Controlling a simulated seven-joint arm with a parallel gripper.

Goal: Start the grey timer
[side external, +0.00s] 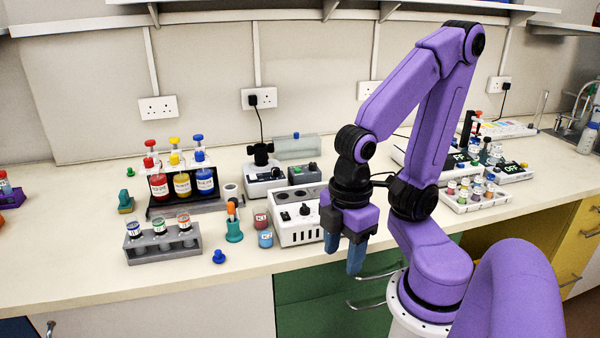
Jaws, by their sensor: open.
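A small dark grey box (304,173) with small coloured spots on top stands towards the back of the bench, right of a white device. It may be the grey timer, but its face is too small to read. My gripper (343,252) points down at the front edge of the bench, right of and nearer than the grey box. Its two blue fingers are apart with nothing between them.
A white block (296,228) with a knob stands between my gripper and the grey box. Left of it are a teal pipette stand (233,232), small labelled pots, a grey vial rack (165,245) and a bottle rack (187,205).

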